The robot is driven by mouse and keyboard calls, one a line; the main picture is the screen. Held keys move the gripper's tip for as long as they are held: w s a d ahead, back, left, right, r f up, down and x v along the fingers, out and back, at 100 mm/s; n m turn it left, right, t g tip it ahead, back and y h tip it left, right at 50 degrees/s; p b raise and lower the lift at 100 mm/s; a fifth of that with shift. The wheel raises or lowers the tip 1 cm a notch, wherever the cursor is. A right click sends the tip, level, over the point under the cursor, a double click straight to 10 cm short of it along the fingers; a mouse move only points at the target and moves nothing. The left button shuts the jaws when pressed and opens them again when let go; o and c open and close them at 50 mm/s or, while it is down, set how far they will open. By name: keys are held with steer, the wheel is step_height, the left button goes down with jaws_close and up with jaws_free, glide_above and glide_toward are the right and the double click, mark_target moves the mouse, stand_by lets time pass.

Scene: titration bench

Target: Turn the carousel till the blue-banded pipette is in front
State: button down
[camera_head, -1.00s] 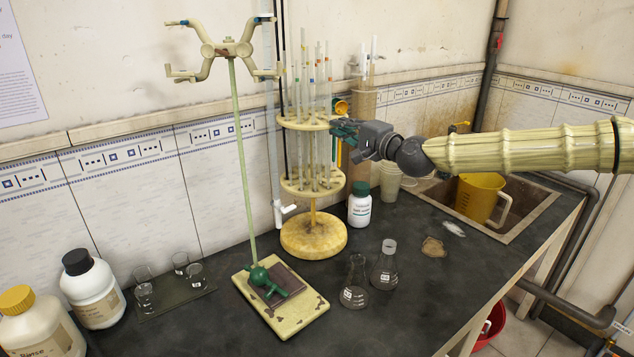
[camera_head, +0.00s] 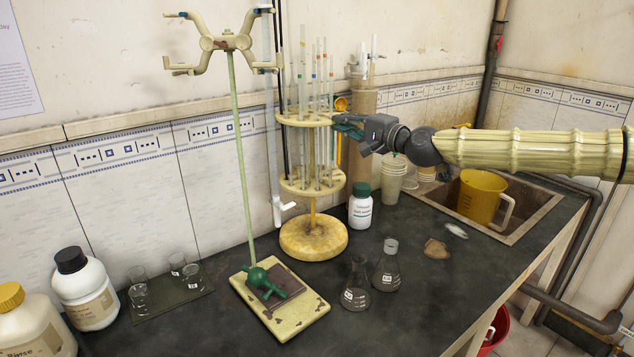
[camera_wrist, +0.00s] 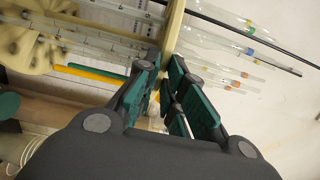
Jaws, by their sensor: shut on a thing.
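The carousel has a cream upper disc (camera_head: 300,120), a lower disc (camera_head: 296,187) and a round yellowish base (camera_head: 313,240). Several clear pipettes stand upright through its discs. A blue band shows on one pipette (camera_wrist: 249,51) in the wrist view; which one this is in the head view is too small to tell surely. My gripper (camera_head: 345,125) reaches in from the right at the height of the upper disc. In the wrist view its green-padded fingers (camera_wrist: 160,82) are shut at the cream disc's rim; the exact contact is partly hidden by the fingers.
A white bottle with a green cap (camera_head: 360,208) stands right of the base. Two flasks (camera_head: 386,270) are in front. A clamp stand (camera_head: 240,150) rises left of the carousel. A yellow jug (camera_head: 480,195) stands in the sink at right. Bare bench lies before the flasks.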

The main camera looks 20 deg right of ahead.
steer(key=shift+w+d+f+y+b, duration=0.1)
steer(key=shift+d+f+y+b, duration=0.15)
steer(key=shift+b, duration=0.5)
steer(key=c, duration=1.4)
jaws_free()
steer(key=shift+w, duration=0.2)
steer(key=shift+c, duration=0.2)
steer(key=shift+s, duration=0.1)
steer(key=shift+s+r, duration=0.15)
steer(key=p+v, duration=0.2)
steer(key=v, duration=0.3)
steer(key=shift+s+d+p, duration=0.2)
steer(key=shift+s+p, duration=0.1)
steer(key=shift+c, duration=0.4)
